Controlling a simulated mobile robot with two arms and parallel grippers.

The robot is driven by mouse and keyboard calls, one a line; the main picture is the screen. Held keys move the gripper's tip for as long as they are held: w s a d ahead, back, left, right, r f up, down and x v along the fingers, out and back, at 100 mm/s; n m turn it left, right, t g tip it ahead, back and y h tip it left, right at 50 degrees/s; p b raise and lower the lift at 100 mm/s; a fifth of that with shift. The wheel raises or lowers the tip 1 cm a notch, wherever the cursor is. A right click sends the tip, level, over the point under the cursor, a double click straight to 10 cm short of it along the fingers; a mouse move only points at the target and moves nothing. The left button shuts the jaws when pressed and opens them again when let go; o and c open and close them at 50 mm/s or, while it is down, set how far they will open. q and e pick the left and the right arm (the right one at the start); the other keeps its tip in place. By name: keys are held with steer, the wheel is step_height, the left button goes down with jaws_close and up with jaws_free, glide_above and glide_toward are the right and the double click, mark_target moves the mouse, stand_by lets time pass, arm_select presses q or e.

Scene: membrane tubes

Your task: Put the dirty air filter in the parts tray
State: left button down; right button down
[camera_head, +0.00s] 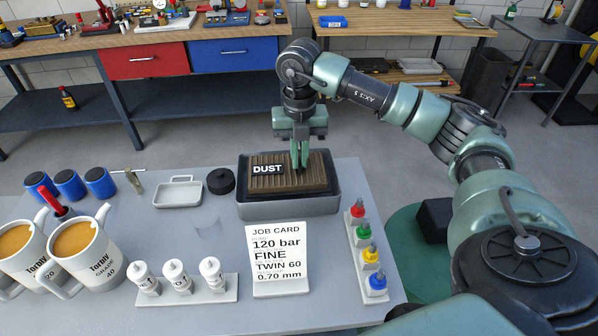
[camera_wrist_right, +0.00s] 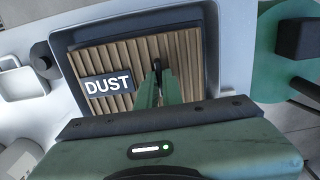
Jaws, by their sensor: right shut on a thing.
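The dirty air filter (camera_head: 275,182) is a brown pleated block with a black "DUST" label. It sits in or on a grey, dark-rimmed box (camera_head: 290,208) at the back of the grey table. My right gripper (camera_head: 301,165) comes down from above and is shut on the filter at its right part. In the right wrist view the filter (camera_wrist_right: 118,62) shows its pleats around the green fingers (camera_wrist_right: 158,85); the fingertips' contact is partly hidden. A small empty grey tray (camera_head: 178,194) lies to the left, possibly the parts tray. My left gripper is not in view.
A black round cap (camera_head: 221,181) stands between the tray and the box. A job card (camera_head: 279,262) stands in front, with a rack of coloured nozzles (camera_head: 366,250) at right. White bottles (camera_head: 178,278), mugs (camera_head: 82,255) and blue cylinders (camera_head: 70,184) fill the left.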

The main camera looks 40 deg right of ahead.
mark_target(299, 174)
steer(key=shift+f, duration=0.7)
step_height(299, 174, down, 4)
steer(key=shift+r+p, duration=0.25)
steer(key=shift+p, duration=0.05)
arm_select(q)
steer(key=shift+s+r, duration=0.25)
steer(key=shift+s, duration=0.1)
arm_select(e)
steer(key=shift+f, duration=0.15)
steer(key=c, duration=1.6)
jaws_free()
steer(key=shift+f, duration=0.1)
steer(key=shift+o, duration=0.2)
